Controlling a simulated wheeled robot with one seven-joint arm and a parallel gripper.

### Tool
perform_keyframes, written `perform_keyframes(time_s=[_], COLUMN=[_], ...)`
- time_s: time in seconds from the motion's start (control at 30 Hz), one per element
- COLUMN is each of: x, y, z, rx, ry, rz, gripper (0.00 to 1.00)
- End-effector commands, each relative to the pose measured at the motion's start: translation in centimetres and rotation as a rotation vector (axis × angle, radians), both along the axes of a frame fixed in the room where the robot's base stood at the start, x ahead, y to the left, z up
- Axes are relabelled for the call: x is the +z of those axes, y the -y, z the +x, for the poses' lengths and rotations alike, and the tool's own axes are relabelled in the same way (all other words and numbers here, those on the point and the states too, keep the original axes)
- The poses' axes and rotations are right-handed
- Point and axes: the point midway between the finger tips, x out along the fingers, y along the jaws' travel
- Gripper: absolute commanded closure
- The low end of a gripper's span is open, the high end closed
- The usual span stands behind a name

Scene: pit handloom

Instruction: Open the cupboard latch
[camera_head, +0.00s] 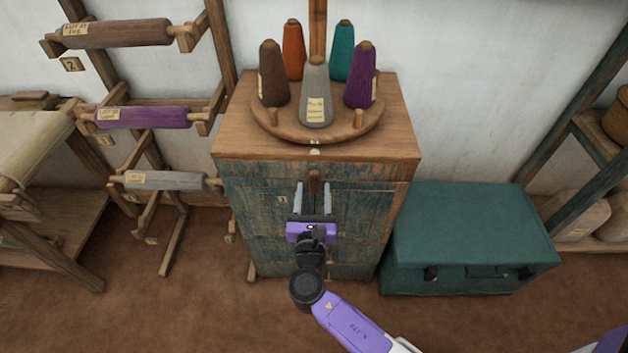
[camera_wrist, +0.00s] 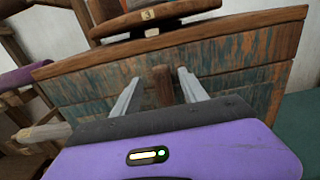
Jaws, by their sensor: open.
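The cupboard (camera_head: 360,210) is a worn wooden box with flaking blue-green paint and a bare wood top. It stands upright in the middle of the head view, and its front also shows in the wrist view (camera_wrist: 235,70). The latch, a small brown wooden piece (camera_head: 314,182), is upright on the upper part of the front. It shows in the wrist view (camera_wrist: 162,84) between my fingers. My gripper (camera_head: 313,186) is open, with one finger on each side of the latch. I cannot tell whether either finger touches it. The latch's lower end is hidden behind my gripper in the wrist view.
A round wooden stand (camera_head: 270,126) with several coloured yarn cones sits on the cupboard top. A teal chest (camera_head: 475,225) stands close on the right. A rack with wrapped rollers (camera_head: 145,117) is on the left. Brown floor lies open in front.

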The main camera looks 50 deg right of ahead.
Motion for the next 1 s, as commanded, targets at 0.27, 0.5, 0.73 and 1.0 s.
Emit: perform_keyframes(time_s=[0.27, 0.5, 0.73, 1.0], x=[0.0, 0.0, 0.0, 0.0], y=[2.6, 2.9, 2.9, 2.9], z=[2.0, 2.3, 2.2, 2.2], rx=[0.0, 0.0, 0.001, 0.001], ry=[0.001, 0.002, 0.001, 0.002], rz=[0.002, 0.003, 0.003, 0.004], gripper=[0.49, 0.49, 0.73, 1.0])
